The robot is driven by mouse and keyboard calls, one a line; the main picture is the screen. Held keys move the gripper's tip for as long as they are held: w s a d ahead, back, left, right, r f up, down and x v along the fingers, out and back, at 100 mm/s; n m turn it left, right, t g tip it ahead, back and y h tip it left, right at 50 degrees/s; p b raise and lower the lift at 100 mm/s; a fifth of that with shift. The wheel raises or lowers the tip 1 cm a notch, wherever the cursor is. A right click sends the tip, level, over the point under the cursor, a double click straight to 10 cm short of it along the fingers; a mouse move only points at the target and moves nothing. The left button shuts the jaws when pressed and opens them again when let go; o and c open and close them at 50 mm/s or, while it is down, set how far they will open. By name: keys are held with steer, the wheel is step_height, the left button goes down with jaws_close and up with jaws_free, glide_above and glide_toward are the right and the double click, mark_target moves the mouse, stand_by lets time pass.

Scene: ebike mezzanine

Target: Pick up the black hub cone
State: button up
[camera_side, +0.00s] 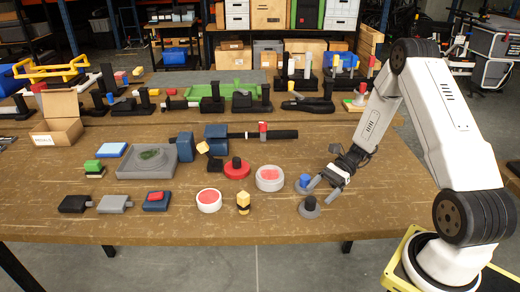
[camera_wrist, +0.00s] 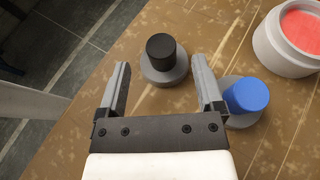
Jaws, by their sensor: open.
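The black hub cone (camera_side: 310,202) is a black cylinder on a round grey base. It stands upright on the table near the front edge, below my gripper in the side view. In the wrist view the black hub cone (camera_wrist: 162,50) shows between and slightly beyond the tips of my gripper (camera_wrist: 159,70). My gripper (camera_side: 323,190) is open and empty, with its fingers pointing down toward the table. I cannot tell whether a finger touches the cone.
A similar blue-topped cone (camera_side: 304,180) stands close by; in the wrist view this blue cone (camera_wrist: 246,96) is right beside the right finger. A white round container with red inside (camera_side: 270,178) is to its left. The table's front edge is near.

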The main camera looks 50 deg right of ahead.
mark_target(307, 205)
steer(key=shift+x, duration=3.15)
jaws_close()
